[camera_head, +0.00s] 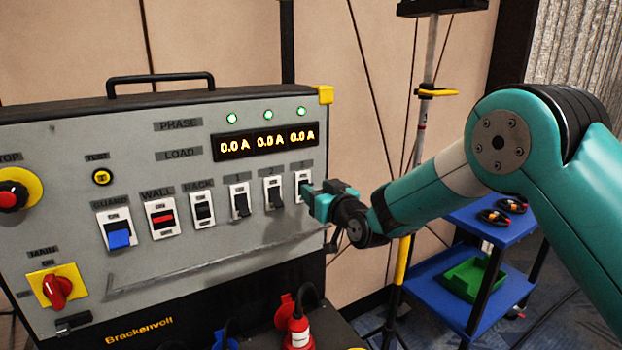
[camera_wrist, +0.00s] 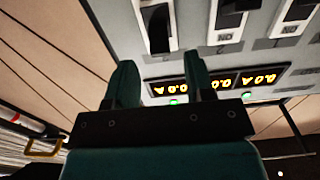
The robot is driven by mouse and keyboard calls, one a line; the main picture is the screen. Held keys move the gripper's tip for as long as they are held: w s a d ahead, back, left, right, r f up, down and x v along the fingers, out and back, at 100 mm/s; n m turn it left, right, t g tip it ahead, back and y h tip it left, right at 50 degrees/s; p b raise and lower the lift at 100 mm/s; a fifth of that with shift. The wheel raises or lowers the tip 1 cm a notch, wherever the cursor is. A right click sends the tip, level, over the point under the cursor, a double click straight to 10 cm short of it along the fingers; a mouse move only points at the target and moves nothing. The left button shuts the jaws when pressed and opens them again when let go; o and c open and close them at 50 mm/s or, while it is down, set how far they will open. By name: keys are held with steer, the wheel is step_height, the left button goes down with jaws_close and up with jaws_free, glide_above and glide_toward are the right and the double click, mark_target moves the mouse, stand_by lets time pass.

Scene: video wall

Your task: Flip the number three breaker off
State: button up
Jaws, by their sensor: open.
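The number three breaker (camera_head: 303,179) is the rightmost switch on the grey panel, with a white plate and a black toggle. My gripper (camera_head: 309,194) is in front of its lower part and hides most of the toggle. In the wrist view, which looks upside down, the breaker (camera_wrist: 157,26) is just beyond my two fingertips. My gripper (camera_wrist: 161,72) is open there, with nothing between its fingers. Whether a finger touches the toggle cannot be told.
The number two breaker (camera_head: 273,193) and number one breaker (camera_head: 240,201) are close on the left. Rack, wall and guard switches continue leftward. The display (camera_head: 266,142) reads 0.0 A three times, under green lamps. A stand (camera_head: 408,200) and blue cart (camera_head: 497,222) are on the right.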

steer(key=shift+p+x, duration=0.3)
steer(key=shift+x, duration=1.45)
jaws_close()
steer(key=shift+f+b, duration=0.1)
steer(key=shift+b, duration=0.2)
